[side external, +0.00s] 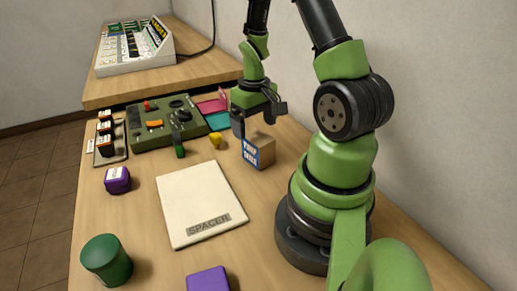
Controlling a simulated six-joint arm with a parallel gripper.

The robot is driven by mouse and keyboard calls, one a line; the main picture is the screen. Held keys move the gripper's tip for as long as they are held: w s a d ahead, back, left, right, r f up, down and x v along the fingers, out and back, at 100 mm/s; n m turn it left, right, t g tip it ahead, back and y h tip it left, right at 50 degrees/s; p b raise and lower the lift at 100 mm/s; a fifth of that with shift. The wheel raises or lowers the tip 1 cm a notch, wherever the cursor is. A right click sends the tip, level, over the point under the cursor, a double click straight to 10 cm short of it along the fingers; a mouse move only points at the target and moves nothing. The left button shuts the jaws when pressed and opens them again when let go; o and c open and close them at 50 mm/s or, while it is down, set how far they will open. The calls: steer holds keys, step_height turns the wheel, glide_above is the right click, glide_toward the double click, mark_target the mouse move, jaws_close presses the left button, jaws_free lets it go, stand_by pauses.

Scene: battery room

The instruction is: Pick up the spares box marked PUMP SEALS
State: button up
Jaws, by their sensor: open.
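The spares box (259,152) is a small tan carton with a blue label that reads PUMP SEALS. It stands upright on the wooden table, left of my arm's base. My gripper (258,118) is open and points down just above the box, close to its top. One dark finger shows at the left and another at the right. From this view I cannot tell whether the fingers reach beside the box or touch it.
A white SPACER plate (195,195) lies left of the box. A small yellow piece (216,141), a green control panel (160,122), a purple block (118,180), a green cylinder (106,259) and a purple item (208,280) also stand around. A wall rises at the right.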

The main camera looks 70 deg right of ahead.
mark_target(258, 137)
steer(key=shift+s+d+f, duration=0.1)
steer(key=shift+s+f, duration=0.1)
steer(key=shift+f, duration=1.4)
steer(key=shift+s+d+f, duration=0.1)
steer(key=shift+s+f, duration=0.1)
steer(key=shift+f, duration=1.4)
steer(key=c, duration=1.1)
steer(key=shift+o, duration=0.2)
steer(key=shift+r, duration=0.1)
